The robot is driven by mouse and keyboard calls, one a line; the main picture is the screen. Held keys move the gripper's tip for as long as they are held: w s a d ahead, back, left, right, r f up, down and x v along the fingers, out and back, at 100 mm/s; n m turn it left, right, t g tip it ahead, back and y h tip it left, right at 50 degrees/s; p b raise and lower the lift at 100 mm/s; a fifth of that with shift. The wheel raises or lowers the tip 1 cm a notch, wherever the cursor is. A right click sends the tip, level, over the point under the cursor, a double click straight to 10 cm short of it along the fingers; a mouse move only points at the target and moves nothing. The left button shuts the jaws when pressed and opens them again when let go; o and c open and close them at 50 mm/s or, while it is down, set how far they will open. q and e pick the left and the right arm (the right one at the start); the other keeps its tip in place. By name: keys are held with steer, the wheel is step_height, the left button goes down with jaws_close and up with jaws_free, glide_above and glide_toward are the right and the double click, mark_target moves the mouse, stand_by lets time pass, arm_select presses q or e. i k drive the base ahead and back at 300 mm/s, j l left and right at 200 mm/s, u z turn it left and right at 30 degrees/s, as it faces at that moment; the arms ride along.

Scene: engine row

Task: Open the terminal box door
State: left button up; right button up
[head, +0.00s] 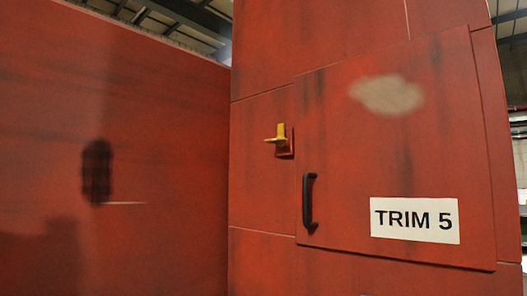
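A red square door (350,150) labelled "TRIM 5" (415,219) is set in a red panel on the right of the head view. It lies flush with the panel and looks closed. A black vertical bar handle (308,201) is on its left side. A small yellow lever (277,134) on a red block sits on the panel just left of the door, its arm pointing left. A worn pale patch (386,95) marks the door's upper part. Neither of my grippers shows in the head view.
A large red wall (150,150) fills the left side and meets the door panel in a corner. It has a dark smudge (97,172) on it. The space in front of the door looks clear. Ceiling beams show above.

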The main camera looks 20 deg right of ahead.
mark_target(392, 160)
steer(key=z, duration=1.4)
